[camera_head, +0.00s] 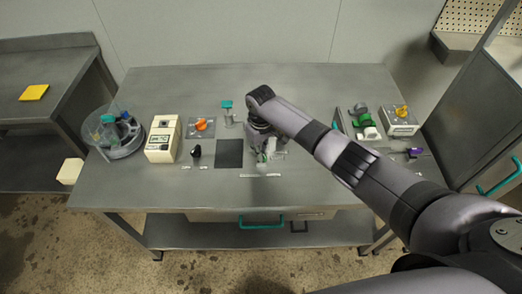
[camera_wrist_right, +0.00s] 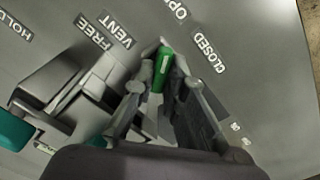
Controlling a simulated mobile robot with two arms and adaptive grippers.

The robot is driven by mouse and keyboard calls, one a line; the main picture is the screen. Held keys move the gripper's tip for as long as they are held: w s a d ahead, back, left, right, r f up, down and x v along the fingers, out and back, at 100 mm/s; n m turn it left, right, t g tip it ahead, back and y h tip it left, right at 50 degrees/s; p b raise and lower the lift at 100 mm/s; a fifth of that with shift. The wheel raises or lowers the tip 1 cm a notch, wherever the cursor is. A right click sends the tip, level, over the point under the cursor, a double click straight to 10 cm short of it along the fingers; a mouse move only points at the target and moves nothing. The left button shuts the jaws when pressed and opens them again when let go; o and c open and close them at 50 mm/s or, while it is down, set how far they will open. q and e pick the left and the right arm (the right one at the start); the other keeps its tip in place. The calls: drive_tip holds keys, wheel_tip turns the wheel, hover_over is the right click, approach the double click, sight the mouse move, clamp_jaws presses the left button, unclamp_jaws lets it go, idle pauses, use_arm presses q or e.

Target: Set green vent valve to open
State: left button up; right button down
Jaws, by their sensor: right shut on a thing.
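The green vent valve handle (camera_wrist_right: 161,74) lies between the two fingers of my right gripper (camera_wrist_right: 167,82) in the right wrist view. The gripper is shut on it. The handle's tip points up in that picture, towards the space near the OPEN label (camera_wrist_right: 174,9) and the CLOSED label (camera_wrist_right: 206,57). The valve's body is mostly hidden behind the fingers. In the head view my right gripper (camera_head: 262,148) is low over the table, with a bit of the green handle (camera_head: 262,157) showing below it. My left gripper is not in view.
A teal-handled fixture (camera_head: 227,104) stands close by at the left. A dark square (camera_head: 229,153) lies beside the gripper. The cream box (camera_head: 163,138), orange valve (camera_head: 202,125) and round clear vessel (camera_head: 113,132) are further left. Green and white parts (camera_head: 363,118) stand right of my arm.

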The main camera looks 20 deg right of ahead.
drive_tip(key=c, duration=1.6)
unclamp_jaws()
drive_tip(key=shift+c, duration=0.2)
wheel_tip(320, 180, up, 12)
